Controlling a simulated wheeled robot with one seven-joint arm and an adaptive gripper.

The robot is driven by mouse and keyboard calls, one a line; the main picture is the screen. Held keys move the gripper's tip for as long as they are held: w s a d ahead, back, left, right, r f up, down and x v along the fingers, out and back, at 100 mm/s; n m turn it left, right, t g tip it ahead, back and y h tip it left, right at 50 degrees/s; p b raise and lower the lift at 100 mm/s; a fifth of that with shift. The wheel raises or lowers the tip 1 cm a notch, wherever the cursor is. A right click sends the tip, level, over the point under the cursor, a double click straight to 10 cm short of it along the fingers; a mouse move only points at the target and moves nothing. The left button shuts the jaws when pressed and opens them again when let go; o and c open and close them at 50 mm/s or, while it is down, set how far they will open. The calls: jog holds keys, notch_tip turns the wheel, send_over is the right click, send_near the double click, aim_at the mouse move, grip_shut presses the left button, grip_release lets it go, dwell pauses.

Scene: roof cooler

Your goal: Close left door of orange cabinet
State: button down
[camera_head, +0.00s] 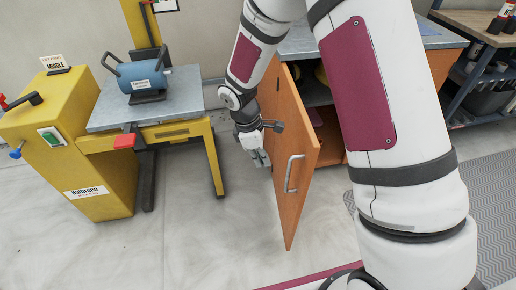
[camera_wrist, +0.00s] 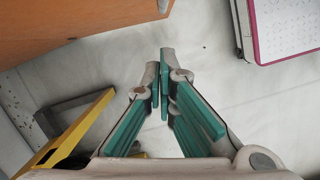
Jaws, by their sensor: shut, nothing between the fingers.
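The orange cabinet's left door (camera_head: 290,150) stands open in the head view, swung out towards me, with a silver bar handle (camera_head: 291,174) on the face that I see. Part of the cabinet (camera_head: 445,64) shows behind my arm, and shelves show through the opening. My gripper (camera_head: 262,160) is shut and empty, at the left of the door near its face. In the wrist view my gripper (camera_wrist: 163,75) points down at the floor, its fingertips together. An orange panel (camera_wrist: 70,28), which looks like the door, fills the upper left there. I cannot tell if my arm touches the door.
A yellow machine (camera_head: 70,145) with a grey table (camera_head: 140,99) and a blue motor (camera_head: 142,76) stands at left. A workbench (camera_head: 480,22) is at upper right, a patterned mat (camera_head: 492,205) at right. The floor in front is clear.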

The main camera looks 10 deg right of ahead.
jog(key=shift+s+d+f, duration=0.15)
jog(key=shift+s+d, duration=0.05)
jog(key=shift+d, duration=0.45)
jog(key=shift+s+d+f, duration=0.1)
jog(key=shift+s+d, duration=0.1)
jog(key=shift+d, duration=0.5)
jog(key=shift+s+d+f, duration=0.15)
jog(key=shift+s+d, duration=0.05)
jog(key=shift+d, duration=0.45)
